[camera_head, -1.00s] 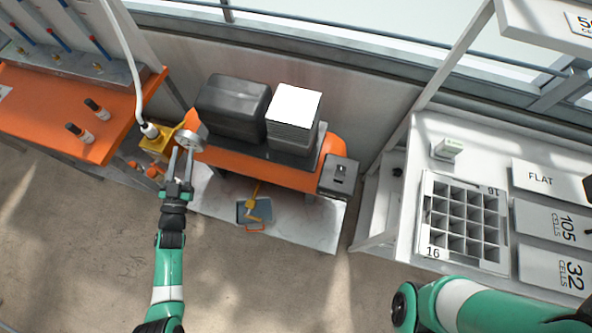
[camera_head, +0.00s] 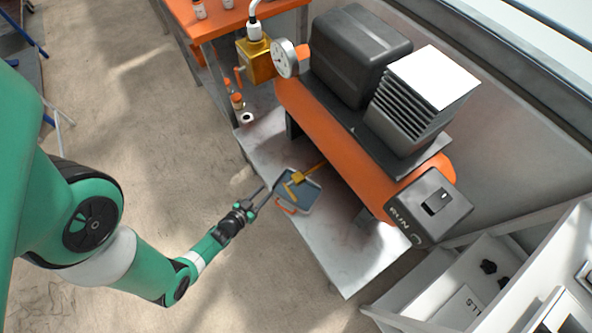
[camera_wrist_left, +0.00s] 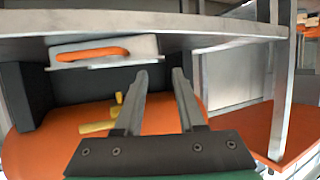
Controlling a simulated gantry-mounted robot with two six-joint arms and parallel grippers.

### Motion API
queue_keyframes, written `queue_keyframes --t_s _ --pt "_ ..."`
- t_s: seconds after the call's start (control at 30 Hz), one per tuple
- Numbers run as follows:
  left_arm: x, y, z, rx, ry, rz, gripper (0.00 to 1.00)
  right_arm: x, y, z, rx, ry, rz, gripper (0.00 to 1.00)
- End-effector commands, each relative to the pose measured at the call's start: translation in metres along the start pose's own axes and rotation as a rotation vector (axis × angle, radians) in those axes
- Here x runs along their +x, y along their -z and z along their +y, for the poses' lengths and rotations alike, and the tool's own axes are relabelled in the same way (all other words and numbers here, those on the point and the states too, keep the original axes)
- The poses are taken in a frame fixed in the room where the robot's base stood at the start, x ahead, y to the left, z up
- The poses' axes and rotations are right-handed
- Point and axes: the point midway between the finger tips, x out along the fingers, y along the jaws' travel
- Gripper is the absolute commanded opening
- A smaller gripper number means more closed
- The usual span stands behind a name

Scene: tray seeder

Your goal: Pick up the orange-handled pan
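The pan (camera_head: 313,196) is a small grey-blue tray with an orange loop handle (camera_head: 286,208). It lies on the grey metal shelf below the orange tank, its handle towards the shelf's near edge. My right gripper is out of view.
The orange tank (camera_head: 335,150) overhangs the back of the shelf (camera_head: 340,248). A dark grey control box (camera_head: 428,207) is at its right end. A brass block with a gauge (camera_head: 284,58) and small orange-capped bottles (camera_head: 237,101) stand farther left. Open floor lies left of the shelf.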

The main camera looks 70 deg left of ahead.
Motion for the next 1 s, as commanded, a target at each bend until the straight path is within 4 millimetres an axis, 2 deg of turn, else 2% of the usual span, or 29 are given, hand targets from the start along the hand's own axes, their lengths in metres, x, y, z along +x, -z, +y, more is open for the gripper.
queue_keyframes --t_s 0.03,0.1,0.2,0.4,0.6,0.7,0.97,1.0 --pt "0.011 -0.005 0.003 0.002 -0.01 0.003 0.39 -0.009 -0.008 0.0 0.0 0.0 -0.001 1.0" --pt "0.025 -0.004 0.001 0.002 -0.005 0.004 0.39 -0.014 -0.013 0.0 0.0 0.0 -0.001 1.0" --pt "0.034 -0.002 0.001 0.0 -0.004 0.002 0.39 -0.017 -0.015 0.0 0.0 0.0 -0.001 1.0" --pt "0.041 -0.002 0.001 0.0 -0.003 0.0 0.39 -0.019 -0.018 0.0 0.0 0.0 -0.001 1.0" --pt "0.077 -0.005 0.002 0.0 -0.004 0.003 0.39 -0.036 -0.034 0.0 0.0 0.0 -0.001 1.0" --pt "0.09 -0.004 0.001 -0.001 -0.003 0.001 0.39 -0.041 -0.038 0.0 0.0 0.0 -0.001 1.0" --pt "0.093 0.0 0.001 -0.001 -0.003 -0.001 0.39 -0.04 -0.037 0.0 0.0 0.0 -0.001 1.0" --pt "0.093 0.0 0.001 -0.001 -0.003 -0.001 0.33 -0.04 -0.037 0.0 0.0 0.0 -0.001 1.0"
